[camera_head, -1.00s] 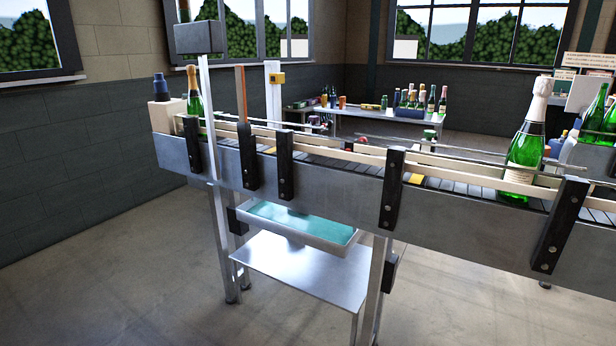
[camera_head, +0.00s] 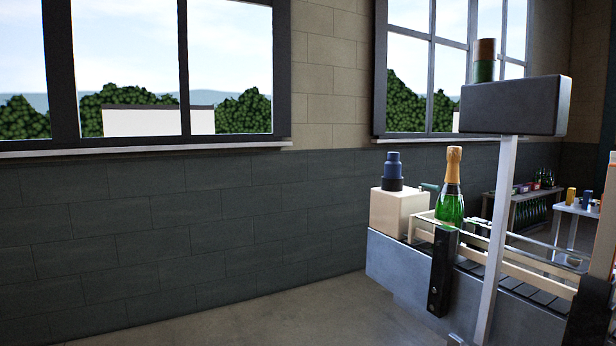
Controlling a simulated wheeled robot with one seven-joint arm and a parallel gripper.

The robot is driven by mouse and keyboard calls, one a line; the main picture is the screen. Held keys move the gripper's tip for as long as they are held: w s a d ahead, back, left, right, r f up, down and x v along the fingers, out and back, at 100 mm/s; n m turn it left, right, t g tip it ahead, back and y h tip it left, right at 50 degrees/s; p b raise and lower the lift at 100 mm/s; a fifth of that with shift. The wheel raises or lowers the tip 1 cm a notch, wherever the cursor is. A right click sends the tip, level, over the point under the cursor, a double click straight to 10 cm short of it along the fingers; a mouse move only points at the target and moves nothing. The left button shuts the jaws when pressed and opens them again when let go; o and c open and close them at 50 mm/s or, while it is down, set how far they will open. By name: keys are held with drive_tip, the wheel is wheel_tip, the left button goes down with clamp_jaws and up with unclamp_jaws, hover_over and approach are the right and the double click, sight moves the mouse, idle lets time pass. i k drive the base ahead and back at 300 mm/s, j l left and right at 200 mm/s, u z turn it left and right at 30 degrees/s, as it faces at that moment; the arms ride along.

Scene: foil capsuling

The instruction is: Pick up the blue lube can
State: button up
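I cannot pick out the blue lube can for certain. A dark blue, stepped cylinder (camera_head: 393,168) with a black lower part stands upright on a cream block (camera_head: 397,213) at the near-left end of the conveyor. I cannot tell whether it is the can. My gripper is not in view.
The conveyor (camera_head: 408,270) runs off to the right, with a green gold-topped bottle (camera_head: 450,195) on it. A grey post (camera_head: 497,230) carries a dark box (camera_head: 515,105) in front. Shelves with bottles (camera_head: 522,212) stand behind. Floor at lower left is clear.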

sight(393, 166)
drive_tip(key=i+j+u, duration=0.2)
drive_tip(key=i, duration=0.75)
drive_tip(key=i+j+u, duration=0.2)
drive_tip(key=i, duration=0.8)
drive_tip(key=l, duration=0.1)
